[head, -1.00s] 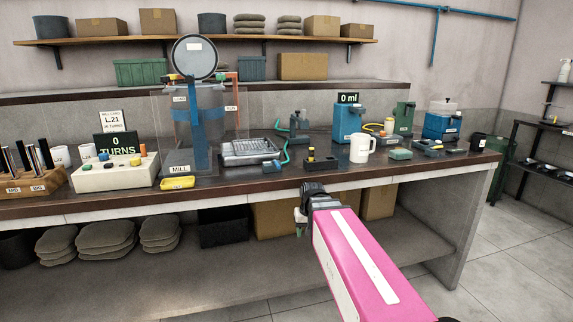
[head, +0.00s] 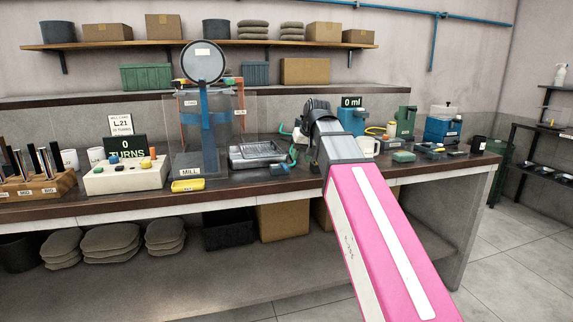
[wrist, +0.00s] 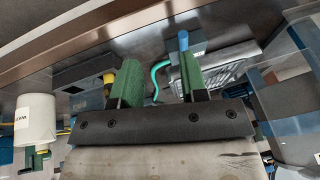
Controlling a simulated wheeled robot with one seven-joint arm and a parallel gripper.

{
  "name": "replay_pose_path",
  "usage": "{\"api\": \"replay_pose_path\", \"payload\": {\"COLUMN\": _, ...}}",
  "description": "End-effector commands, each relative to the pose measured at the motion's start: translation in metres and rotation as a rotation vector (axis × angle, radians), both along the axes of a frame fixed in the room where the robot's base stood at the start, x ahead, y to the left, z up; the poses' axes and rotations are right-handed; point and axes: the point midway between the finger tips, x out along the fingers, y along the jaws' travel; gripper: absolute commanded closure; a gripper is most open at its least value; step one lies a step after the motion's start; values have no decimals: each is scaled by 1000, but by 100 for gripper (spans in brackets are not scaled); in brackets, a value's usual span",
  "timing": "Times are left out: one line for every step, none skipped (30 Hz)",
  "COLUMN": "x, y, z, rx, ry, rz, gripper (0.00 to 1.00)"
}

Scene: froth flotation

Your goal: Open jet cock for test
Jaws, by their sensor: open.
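My gripper (wrist: 158,62) is open in the wrist view, its two green fingers apart with nothing held between them. In the head view my wrist hides the fingers. A small blue fitting (head: 279,169) lies near the bench's front edge, beside a teal hose (head: 293,156). The hose also shows between my fingers in the wrist view (wrist: 157,76), beyond them. A blue upright piece (wrist: 184,40) appears at the right fingertip; contact cannot be told. A dark block with a yellow knob (wrist: 108,77) is by the left finger. No readable label marks the jet cock.
The mill (head: 205,130) with clear panels stands left of my arm. A metal tray (head: 257,154) is beside it. The bench's front edge (head: 240,196) runs below.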

Motion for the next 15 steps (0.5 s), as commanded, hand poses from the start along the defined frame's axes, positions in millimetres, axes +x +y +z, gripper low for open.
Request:
{"api": "replay_pose_path", "payload": {"x": 0, "y": 5, "z": 17, "rx": 6, "ry": -12, "rz": 10, "gripper": 60}}
{"api": "replay_pose_path", "payload": {"x": 0, "y": 6, "z": 23, "rx": 9, "ry": -16, "rz": 14, "gripper": 60}}
{"api": "replay_pose_path", "payload": {"x": -1, "y": 9, "z": 31, "rx": 12, "ry": -20, "rz": 19, "gripper": 60}}
{"api": "replay_pose_path", "payload": {"x": -2, "y": 10, "z": 36, "rx": 13, "ry": -23, "rz": 22, "gripper": 60}}
{"api": "replay_pose_path", "payload": {"x": -3, "y": 11, "z": 41, "rx": 15, "ry": -26, "rz": 25, "gripper": 60}}
{"api": "replay_pose_path", "payload": {"x": -3, "y": 12, "z": 45, "rx": 18, "ry": -28, "rz": 27, "gripper": 60}}
{"api": "replay_pose_path", "payload": {"x": -4, "y": 13, "z": 47, "rx": 18, "ry": -29, "rz": 29, "gripper": 60}}
{"api": "replay_pose_path", "payload": {"x": -4, "y": 13, "z": 49, "rx": 19, "ry": -31, "rz": 30, "gripper": 60}}
{"api": "replay_pose_path", "payload": {"x": -4, "y": 14, "z": 49, "rx": 20, "ry": -32, "rz": 31, "gripper": 60}}
{"api": "replay_pose_path", "payload": {"x": -4, "y": 14, "z": 49, "rx": 21, "ry": -31, "rz": 32, "gripper": 60}}
{"api": "replay_pose_path", "payload": {"x": -4, "y": 15, "z": 48, "rx": 21, "ry": -31, "rz": 32, "gripper": 60}}
{"api": "replay_pose_path", "payload": {"x": -3, "y": 16, "z": 46, "rx": 21, "ry": -30, "rz": 32, "gripper": 60}}
{"api": "replay_pose_path", "payload": {"x": -2, "y": 16, "z": 43, "rx": 21, "ry": -30, "rz": 32, "gripper": 60}}
{"api": "replay_pose_path", "payload": {"x": -1, "y": 17, "z": 40, "rx": 20, "ry": -29, "rz": 32, "gripper": 60}}
{"api": "replay_pose_path", "payload": {"x": 0, "y": 18, "z": 36, "rx": 20, "ry": -29, "rz": 32, "gripper": 60}}
